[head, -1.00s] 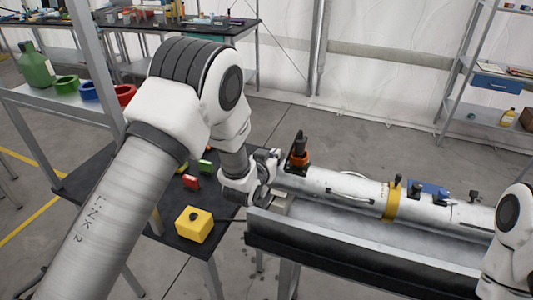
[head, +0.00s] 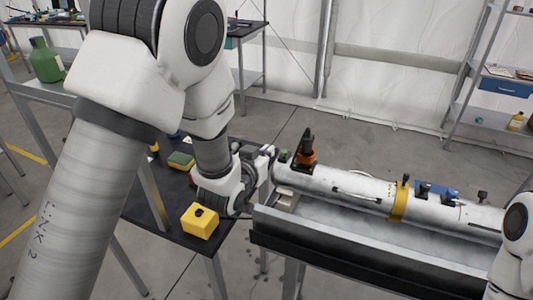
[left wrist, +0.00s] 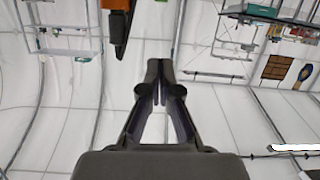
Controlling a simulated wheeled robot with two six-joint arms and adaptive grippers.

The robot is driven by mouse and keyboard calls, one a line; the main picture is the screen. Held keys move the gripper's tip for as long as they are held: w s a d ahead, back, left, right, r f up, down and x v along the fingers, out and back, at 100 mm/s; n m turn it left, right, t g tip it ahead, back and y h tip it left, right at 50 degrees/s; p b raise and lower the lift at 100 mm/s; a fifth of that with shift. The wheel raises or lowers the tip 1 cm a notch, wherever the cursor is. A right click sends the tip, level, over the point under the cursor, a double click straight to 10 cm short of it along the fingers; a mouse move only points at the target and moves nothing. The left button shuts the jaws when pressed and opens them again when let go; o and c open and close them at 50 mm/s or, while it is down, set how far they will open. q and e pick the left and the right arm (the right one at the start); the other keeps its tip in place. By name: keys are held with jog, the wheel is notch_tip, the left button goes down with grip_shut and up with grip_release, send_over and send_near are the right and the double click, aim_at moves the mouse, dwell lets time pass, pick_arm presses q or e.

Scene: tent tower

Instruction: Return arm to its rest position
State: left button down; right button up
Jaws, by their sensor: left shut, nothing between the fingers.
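My left arm comes in from the left in the head view and covers much of the left side. My left gripper (head: 266,155) is near the left end of the silver cylinder (head: 350,190), close to its end; I cannot tell whether they touch. In the left wrist view the fingers of my left gripper (left wrist: 159,72) are together with nothing between them. My right gripper is not in view; only part of my right arm shows at the right edge.
The cylinder lies over a grey trough (head: 340,250) with a yellow band (head: 400,204) and an orange-black fitting (head: 306,152) on it. A yellow block (head: 200,221) and a green block (head: 181,160) are on the black table (head: 150,205). A green bottle (head: 46,62) stands behind.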

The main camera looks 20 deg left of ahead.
pick_arm(q)
jog(key=shift+w, duration=0.1)
dwell(0.3)
jog(key=s+a+f+g, duration=0.1)
jog(key=s+f+g, duration=0.1)
jog(key=s+f, duration=0.35)
jog(key=s+f+g, duration=0.2)
jog(key=f, duration=0.6)
jog(key=s+a+f+g, duration=0.1)
jog(key=s+f+g, duration=0.1)
jog(key=s+f, duration=0.35)
jog(key=s+a+f+g, duration=0.1)
jog(key=s+f+g, duration=0.3)
jog(key=s+f, duration=0.3)
jog(key=s+f+g, duration=0.5)
jog(key=s+f, duration=0.3)
jog(key=s, duration=0.7)
jog(key=shift+s+a+y, duration=0.2)
jog(key=shift+a+y, duration=0.15)
jog(key=shift+y, duration=0.05)
jog(key=shift+f, duration=0.1)
